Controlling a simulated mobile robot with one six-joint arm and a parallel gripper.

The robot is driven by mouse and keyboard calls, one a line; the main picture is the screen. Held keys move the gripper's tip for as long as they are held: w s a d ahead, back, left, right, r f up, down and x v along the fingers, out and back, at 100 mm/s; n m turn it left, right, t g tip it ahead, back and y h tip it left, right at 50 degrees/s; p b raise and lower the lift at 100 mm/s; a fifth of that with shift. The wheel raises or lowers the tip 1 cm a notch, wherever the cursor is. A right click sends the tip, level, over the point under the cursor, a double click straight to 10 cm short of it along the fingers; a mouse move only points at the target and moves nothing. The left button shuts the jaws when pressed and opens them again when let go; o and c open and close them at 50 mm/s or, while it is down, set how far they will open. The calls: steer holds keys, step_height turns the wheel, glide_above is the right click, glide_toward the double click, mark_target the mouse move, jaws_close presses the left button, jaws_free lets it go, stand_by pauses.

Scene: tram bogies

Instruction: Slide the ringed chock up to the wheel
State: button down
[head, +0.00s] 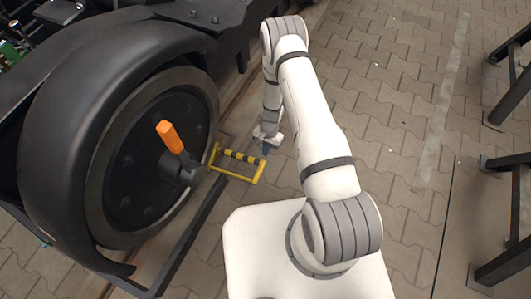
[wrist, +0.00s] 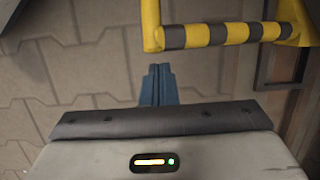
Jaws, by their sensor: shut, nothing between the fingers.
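The wheel (head: 203,100) is large and dark with a paler rim, upright under a black guard at the left of the head view. A yellow frame with a yellow-and-black striped bar (head: 239,157) lies low beside it; I take it for the chock, though no separate ring is clear. In the wrist view its striped bar (wrist: 222,35) crosses the top right. My gripper (head: 265,150) is at the frame's right, outer side. In the wrist view its blue fingers (wrist: 158,72) are together and empty, just short of the bar. I cannot tell whether they touch the frame.
An orange handle (head: 170,137) sticks out from the wheel hub. A dark rail (head: 190,238) runs along the floor below the wheel. Black metal stands (head: 507,165) are at the far right. The paved floor (head: 400,120) between is clear.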

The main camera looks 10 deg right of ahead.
steer(key=w+d+p+v, duration=0.1)
steer(key=p+v, duration=0.2)
steer(key=v, duration=0.8)
steer(key=shift+w, duration=0.4)
steer(key=shift+f, duration=0.1)
step_height(320, 180, up, 45)
steer(key=s+d+n+t+p, duration=0.15)
steer(key=n+p, duration=0.25)
steer(key=p, duration=1)
steer(key=s+r+n+t+p, duration=0.1)
steer(key=s+r+p, duration=0.3)
steer(key=r, duration=0.5)
steer(key=s+d+r+n+t+h+p, duration=0.1)
steer(key=s+r+p, duration=0.3)
steer(key=s+r, duration=0.5)
steer(key=s+d+r+n+t+p, duration=0.1)
steer(key=s+r+p, duration=0.3)
steer(key=s+r, duration=0.3)
step_height(320, 180, up, 4)
steer(key=shift+s+r+h+p, duration=0.2)
steer(key=shift+s+h+p, duration=0.1)
steer(key=shift+p, duration=0.1)
